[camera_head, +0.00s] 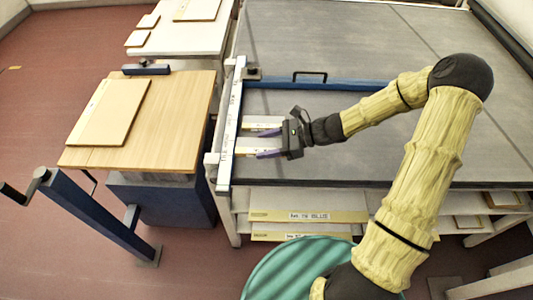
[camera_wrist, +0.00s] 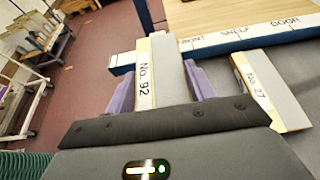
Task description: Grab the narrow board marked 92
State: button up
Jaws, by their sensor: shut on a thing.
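The narrow board marked No. 92 (camera_wrist: 168,75) is pale grey with a cream label strip along one edge. My gripper (camera_wrist: 160,85) has its purple fingers on either side of it, shut on it. In the head view the board (camera_head: 255,145) lies near the left edge of the large grey table, and my gripper (camera_head: 267,144) reaches it from the right. A similar board marked No. 27 (camera_wrist: 270,90) lies apart to its right in the wrist view; in the head view it is the upper board (camera_head: 262,121).
A white rail with black lettering (camera_head: 231,125) runs along the grey table's (camera_head: 340,55) left edge, just beyond the boards. A blue bar with a handle (camera_head: 340,83) lies behind them. A wooden-topped table (camera_head: 180,110) stands left. Labelled boards (camera_head: 315,216) sit on the shelf below.

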jog(key=shift+r, duration=1.25)
